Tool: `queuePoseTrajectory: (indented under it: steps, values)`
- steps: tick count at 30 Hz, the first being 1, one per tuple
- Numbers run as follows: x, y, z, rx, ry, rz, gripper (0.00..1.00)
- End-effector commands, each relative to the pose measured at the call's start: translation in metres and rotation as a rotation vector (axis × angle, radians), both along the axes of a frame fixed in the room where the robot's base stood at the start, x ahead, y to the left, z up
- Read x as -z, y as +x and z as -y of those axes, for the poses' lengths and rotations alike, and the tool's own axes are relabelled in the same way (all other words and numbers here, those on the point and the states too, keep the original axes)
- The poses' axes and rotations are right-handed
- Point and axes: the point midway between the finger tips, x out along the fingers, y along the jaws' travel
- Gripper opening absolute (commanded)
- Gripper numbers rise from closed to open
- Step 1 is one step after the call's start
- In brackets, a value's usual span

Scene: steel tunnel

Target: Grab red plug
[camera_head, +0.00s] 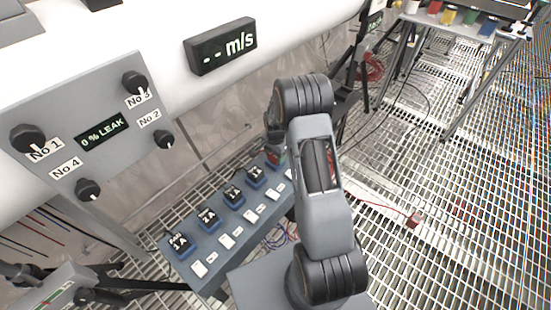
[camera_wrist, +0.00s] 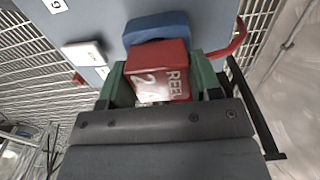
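The red plug (camera_wrist: 160,75) has a white label reading "REEL" and "2". It sits at a blue socket (camera_wrist: 155,27) in the wrist view. The green fingers of my gripper (camera_wrist: 162,82) stand on both sides of the plug and appear to press against it. In the head view my arm hides most of the gripper; a bit of red (camera_head: 273,158) shows at the far end of the socket row. Whether the plug is fully seated in the socket cannot be told.
The grey-blue socket panel (camera_head: 215,262) carries several blue sockets and white switches. A knob board (camera_head: 95,115) stands at left. A small red object (camera_head: 414,220) lies on the grating at right, with a red cable. A table with coloured cups (camera_head: 470,25) stands at the back right.

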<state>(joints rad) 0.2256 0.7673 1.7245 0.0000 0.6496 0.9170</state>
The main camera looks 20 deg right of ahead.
Motion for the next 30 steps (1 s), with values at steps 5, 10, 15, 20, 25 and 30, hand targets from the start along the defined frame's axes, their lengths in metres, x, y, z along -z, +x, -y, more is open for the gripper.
queuePoseTrajectory:
  steps: [5,10,15,20,25,30]
  values:
    - [0.000,0.000,0.000,0.000,0.000,0.000,0.41]
    - [0.000,0.000,0.000,0.000,0.000,0.000,0.26]
    - [0.000,0.000,0.000,0.000,0.000,0.000,0.26]
    - [-0.005,0.000,0.000,0.000,0.000,0.001,0.26]
    - [-0.024,0.000,0.000,0.000,0.000,0.002,0.26]
    - [-0.050,-0.012,-0.001,0.000,0.000,0.001,0.26]
